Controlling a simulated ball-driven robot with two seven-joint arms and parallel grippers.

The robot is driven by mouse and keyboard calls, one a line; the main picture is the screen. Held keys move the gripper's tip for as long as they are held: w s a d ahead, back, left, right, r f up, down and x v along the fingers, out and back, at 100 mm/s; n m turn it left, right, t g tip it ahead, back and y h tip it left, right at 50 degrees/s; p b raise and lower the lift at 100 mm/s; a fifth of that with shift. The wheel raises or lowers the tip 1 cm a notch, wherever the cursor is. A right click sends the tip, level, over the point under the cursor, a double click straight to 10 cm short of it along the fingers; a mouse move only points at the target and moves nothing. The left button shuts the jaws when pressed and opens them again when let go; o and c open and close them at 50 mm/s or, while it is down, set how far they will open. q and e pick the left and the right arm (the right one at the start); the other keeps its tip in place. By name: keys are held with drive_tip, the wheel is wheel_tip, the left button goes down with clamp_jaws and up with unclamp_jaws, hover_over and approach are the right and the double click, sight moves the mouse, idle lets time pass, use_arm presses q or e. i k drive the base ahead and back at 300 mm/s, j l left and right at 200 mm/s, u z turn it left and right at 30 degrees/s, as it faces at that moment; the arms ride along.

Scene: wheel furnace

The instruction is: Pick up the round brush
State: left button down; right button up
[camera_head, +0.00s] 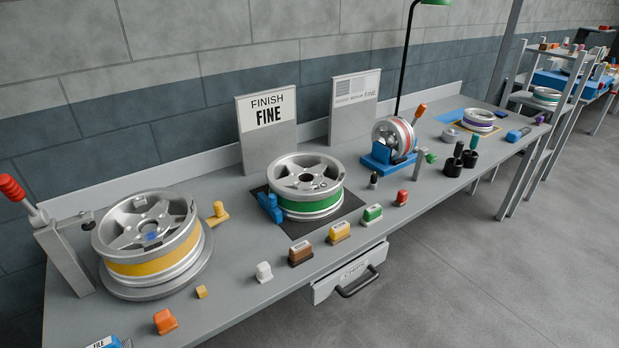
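I cannot tell for sure which item is the round brush. Several small tools stand in a row along the front of the grey bench (235,290): a white one (264,272), a brown block (300,253), a yellow block (339,232), a green block (372,215) and a red one (401,198). A small dark upright piece (374,181) stands behind the row. Two black cups (453,167) farther right hold handled tools, one with a green handle (473,143). Neither of my grippers is in view.
Wheels with a yellow band (153,268), a green band (312,206) and a red band (390,138) stand on the bench. A labelled drawer (330,285) sticks out in front. The floor at right is clear.

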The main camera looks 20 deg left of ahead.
sight(458, 148)
drive_tip(key=i+l+u, duration=0.1)
drive_tip(key=u, duration=0.45)
drive_tip(key=i+l+u, duration=0.4)
drive_tip(key=l, duration=0.2)
drive_tip(key=l+u, duration=0.2)
drive_tip(key=l, duration=0.15)
drive_tip(key=i+l+u, duration=0.2)
drive_tip(key=l, duration=0.15)
drive_tip(key=k, duration=0.1)
